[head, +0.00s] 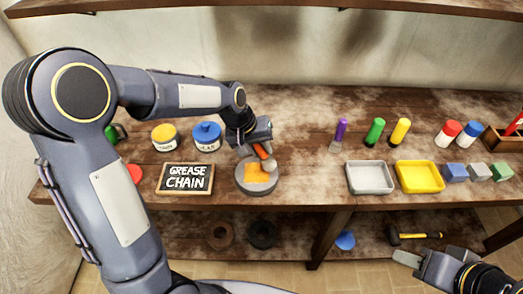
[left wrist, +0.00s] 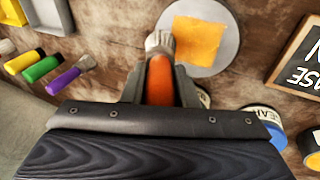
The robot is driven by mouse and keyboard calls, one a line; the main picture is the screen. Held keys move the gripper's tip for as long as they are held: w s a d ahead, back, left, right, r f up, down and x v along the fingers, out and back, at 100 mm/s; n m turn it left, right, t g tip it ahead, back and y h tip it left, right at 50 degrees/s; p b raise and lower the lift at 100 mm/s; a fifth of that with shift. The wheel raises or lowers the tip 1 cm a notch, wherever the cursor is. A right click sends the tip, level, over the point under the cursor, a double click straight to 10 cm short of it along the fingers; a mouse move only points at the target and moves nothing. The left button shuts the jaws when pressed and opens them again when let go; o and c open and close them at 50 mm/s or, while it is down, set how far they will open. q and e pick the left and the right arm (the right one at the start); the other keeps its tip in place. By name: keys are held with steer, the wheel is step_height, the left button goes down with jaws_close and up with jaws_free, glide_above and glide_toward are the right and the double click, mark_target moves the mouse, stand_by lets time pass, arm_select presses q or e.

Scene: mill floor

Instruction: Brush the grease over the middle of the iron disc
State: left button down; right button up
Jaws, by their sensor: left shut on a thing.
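The iron disc (head: 242,186) is round and grey and lies flat on the bench. A roughly square orange-yellow patch (head: 256,173) covers its middle; the patch also shows in the left wrist view (left wrist: 197,40). My left gripper (head: 259,155) is shut on the orange handle of a brush (left wrist: 160,80) with pale grey bristles. The bristles (left wrist: 159,42) point at the disc's edge, beside the patch in the left wrist view; I cannot tell whether they touch. My right gripper (head: 435,260) is open and empty, in front of the bench at the lower right.
A "GREASE CHAIN" sign (head: 186,179) stands left of the disc. Behind it are a yellow-lidded jar (head: 165,138) and a blue-lidded jar (head: 207,137). To the right are a grey tray (head: 370,178) and a yellow tray (head: 419,178). Bench between disc and grey tray is clear.

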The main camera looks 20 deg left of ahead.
arm_select(q)
steer(key=shift+w+d+r+p, duration=0.1)
steer(key=shift+d+r+p, duration=0.1)
steer(key=shift+r+p, duration=0.6)
step_height(320, 180, up, 2)
steer(key=shift+a+p, duration=0.1)
steer(key=shift+p, duration=0.25)
steer(key=shift+r+p, duration=0.3)
steer(key=shift+r, duration=0.15)
